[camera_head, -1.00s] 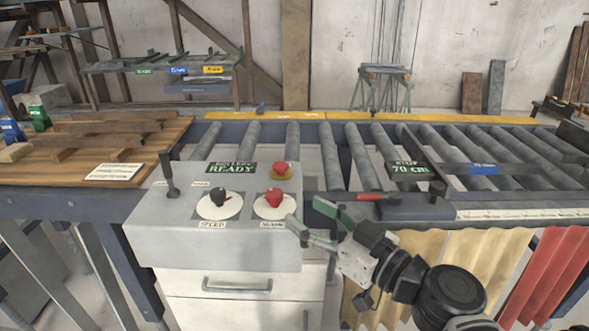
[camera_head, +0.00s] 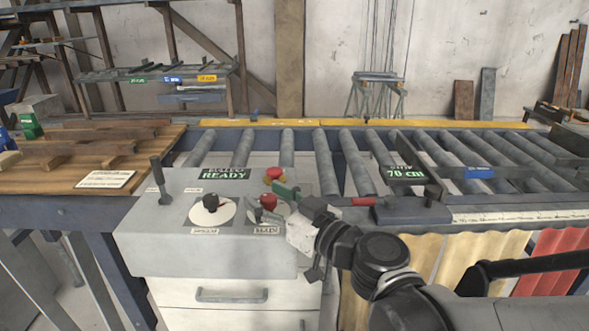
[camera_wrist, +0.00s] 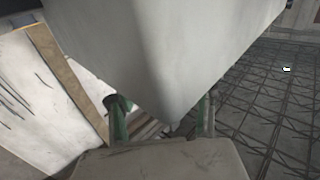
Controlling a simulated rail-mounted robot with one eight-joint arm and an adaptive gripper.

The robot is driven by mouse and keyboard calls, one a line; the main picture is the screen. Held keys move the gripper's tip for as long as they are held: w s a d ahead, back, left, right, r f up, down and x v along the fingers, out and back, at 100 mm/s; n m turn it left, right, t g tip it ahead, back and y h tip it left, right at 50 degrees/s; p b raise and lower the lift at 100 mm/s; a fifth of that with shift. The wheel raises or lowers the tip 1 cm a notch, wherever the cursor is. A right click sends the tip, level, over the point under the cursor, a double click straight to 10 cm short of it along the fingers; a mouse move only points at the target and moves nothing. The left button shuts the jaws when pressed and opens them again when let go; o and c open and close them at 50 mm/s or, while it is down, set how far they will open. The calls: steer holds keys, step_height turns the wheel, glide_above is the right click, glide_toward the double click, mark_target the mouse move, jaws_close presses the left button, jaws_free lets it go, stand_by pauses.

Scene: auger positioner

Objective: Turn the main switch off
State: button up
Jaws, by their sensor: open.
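The grey control box (camera_head: 205,250) stands at left centre in the head view, with a lit READY display (camera_head: 223,173). A red knob (camera_head: 268,202) sits on a pale dial at its right, with a label below that is hard to read. My gripper (camera_head: 265,201) reaches in from the right with its fingers spread, seen close to the red knob; I cannot tell whether they touch it. In the wrist view the two green fingers (camera_wrist: 162,115) are apart, and a large pale surface fills the top. No knob can be made out there.
A black knob (camera_head: 211,203) on a pale dial, a grey lever (camera_head: 158,178) and a red mushroom button (camera_head: 274,174) are also on the box. The roller conveyor (camera_head: 355,165) runs behind. Drawers (camera_head: 235,295) are below.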

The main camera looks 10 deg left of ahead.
jaws_close()
steer(key=shift+s+m+t+h, duration=0.1)
steer(key=shift+m+t+h, duration=0.2)
steer(key=shift+a+m+t+h, duration=0.1)
steer(key=shift+m+t+h, duration=0.7)
steer(key=shift+t+h, duration=0.1)
steer(key=m+t+h, duration=0.2)
steer(key=m+h, duration=0.1)
steer(key=h, duration=0.1)
steer(key=shift+m+t+h, duration=0.3)
steer(key=shift+t+h, duration=0.1)
steer(key=m+h, duration=0.2)
steer(key=h, duration=0.1)
steer(key=m+t+h+b, duration=0.1)
steer(key=h, duration=0.1)
steer(key=shift+f+m+h, duration=0.1)
steer(key=shift+m+h, duration=0.3)
steer(key=shift+m+h+b, duration=0.55)
steer(key=shift+m+h, duration=0.55)
steer(key=shift+h, duration=1)
jaws_free()
